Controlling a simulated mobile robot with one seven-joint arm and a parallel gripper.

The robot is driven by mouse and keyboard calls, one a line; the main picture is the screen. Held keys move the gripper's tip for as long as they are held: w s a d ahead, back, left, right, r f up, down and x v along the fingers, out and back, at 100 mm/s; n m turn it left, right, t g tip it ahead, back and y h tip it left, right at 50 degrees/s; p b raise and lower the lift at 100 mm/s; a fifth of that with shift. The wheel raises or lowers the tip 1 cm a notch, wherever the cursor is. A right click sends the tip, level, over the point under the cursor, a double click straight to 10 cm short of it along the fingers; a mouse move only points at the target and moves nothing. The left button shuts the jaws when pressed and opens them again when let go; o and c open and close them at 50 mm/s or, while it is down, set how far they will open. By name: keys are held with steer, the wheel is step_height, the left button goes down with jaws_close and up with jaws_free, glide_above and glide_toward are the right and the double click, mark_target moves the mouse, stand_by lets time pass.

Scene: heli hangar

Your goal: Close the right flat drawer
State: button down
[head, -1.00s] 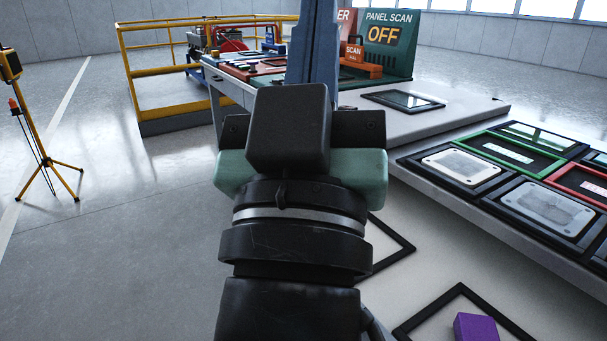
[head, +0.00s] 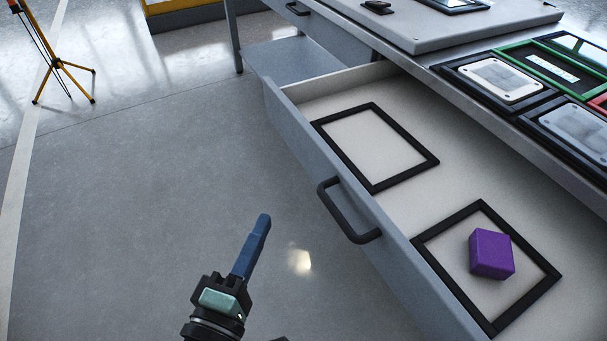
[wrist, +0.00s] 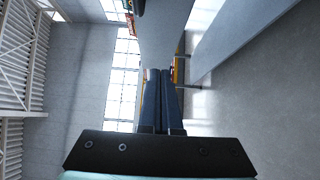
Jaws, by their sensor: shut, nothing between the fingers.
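The flat drawer (head: 290,118) is pulled out from under the bench in the head view. Its grey front carries a black bar handle (head: 347,213). Inside lie two black square frames, one empty (head: 404,143) and one (head: 447,280) around a purple block (head: 491,254). My gripper (head: 264,220) is shut and empty, with blue fingers, over the floor in front of the drawer, left of the handle and apart from it. The shut fingers also show in the wrist view (wrist: 158,75). The drawer's near right end is cut off by the picture edge.
The bench top (head: 440,28) above the drawer holds framed panels (head: 500,79). Another handle (head: 297,9) shows on the bench front farther left. A yellow tripod (head: 57,62) stands at far left. The floor before the drawer is clear.

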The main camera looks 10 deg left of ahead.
glide_toward(311, 161)
steer(key=w+a, duration=0.3)
steer(key=w+d, duration=0.2)
steer(key=d, duration=0.1)
steer(key=shift+w+d+b, duration=0.1)
steer(key=shift+b, duration=0.2)
steer(key=shift+w+d, duration=0.25)
steer(key=shift+d, duration=0.1)
